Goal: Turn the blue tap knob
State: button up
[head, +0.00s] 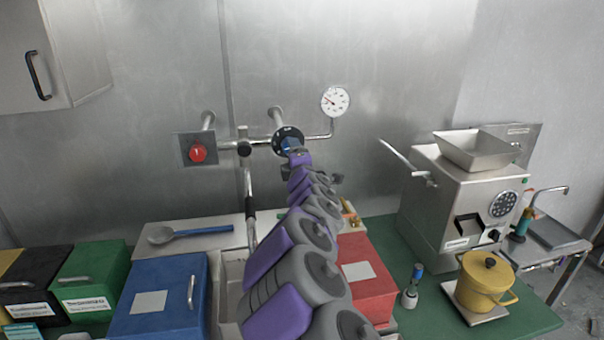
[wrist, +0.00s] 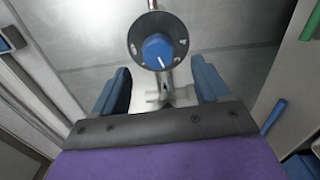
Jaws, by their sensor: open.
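The blue tap knob (wrist: 157,50) sits in the middle of a round black dial with white marks (wrist: 136,33). In the wrist view it is straight ahead, beyond my fingertips. My gripper (wrist: 160,88) is open and empty, with one blue finger on each side and a gap between them. The knob appears in front of that gap, apart from the fingers. In the head view the black dial (head: 279,137) shows on the wall pipe, and a blue patch (head: 291,145) is at the end of my purple and grey arm. The arm hides part of the dial there.
A red button (head: 197,153) is on a wall plate left of the dial, and a pressure gauge (head: 335,101) is above right. Blue (head: 160,297), green (head: 90,285) and red (head: 366,275) bins stand below. A grinder (head: 455,205) and yellow pot (head: 487,283) are at right.

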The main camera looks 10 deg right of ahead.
jog(key=s+p, duration=0.1)
jog(key=s, duration=0.9)
jog(key=shift+f, duration=0.1)
